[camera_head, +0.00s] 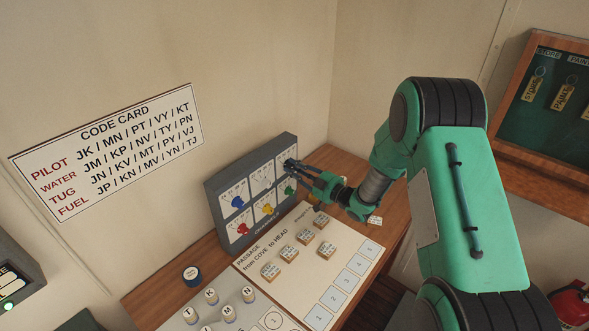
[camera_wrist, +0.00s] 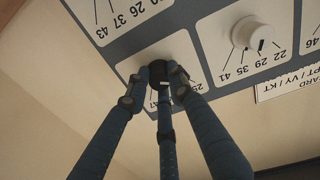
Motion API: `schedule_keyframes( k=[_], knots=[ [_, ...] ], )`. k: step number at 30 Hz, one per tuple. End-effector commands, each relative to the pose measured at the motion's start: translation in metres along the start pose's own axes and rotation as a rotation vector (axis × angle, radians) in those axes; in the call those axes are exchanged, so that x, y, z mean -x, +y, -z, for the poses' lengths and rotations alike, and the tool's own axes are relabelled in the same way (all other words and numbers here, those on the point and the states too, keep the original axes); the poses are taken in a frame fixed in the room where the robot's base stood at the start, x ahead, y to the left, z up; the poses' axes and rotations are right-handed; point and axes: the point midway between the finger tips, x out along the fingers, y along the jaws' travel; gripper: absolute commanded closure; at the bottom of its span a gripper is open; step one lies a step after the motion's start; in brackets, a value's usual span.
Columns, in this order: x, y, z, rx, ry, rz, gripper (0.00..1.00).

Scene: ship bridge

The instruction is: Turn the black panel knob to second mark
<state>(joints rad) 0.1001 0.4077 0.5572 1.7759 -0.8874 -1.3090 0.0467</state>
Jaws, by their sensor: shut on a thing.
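The grey panel (camera_head: 215,190) stands on the wooden desk against the wall and carries several coloured knobs on white dial plates. The black knob (camera_wrist: 160,76) is at the panel's upper right in the head view, mostly hidden by my fingers. My gripper (camera_head: 295,166) reaches it from the right; in the wrist view its dark blue fingers (camera_wrist: 160,90) are shut around the knob. A small light mark shows on the knob. Most of its dial numbers are covered, so I cannot tell which mark it points at.
A white knob (camera_wrist: 252,34) sits on the neighbouring dial. Blue (camera_head: 237,202), red (camera_head: 242,229), yellow (camera_head: 268,209) and green (camera_head: 289,190) knobs are close by. A passage board (camera_head: 330,265) with tiles lies before the panel. A code card (camera_head: 110,150) hangs on the wall.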

Motion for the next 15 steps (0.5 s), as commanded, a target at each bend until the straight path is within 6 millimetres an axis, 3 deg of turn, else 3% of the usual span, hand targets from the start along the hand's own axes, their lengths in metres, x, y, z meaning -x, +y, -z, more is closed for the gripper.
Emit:
schedule_keyframes(
  k=[15],
  knots=[
    [-0.0003, 0.0009, 0.0022, -0.167, -0.005, 0.002, 1.0]
  ],
)
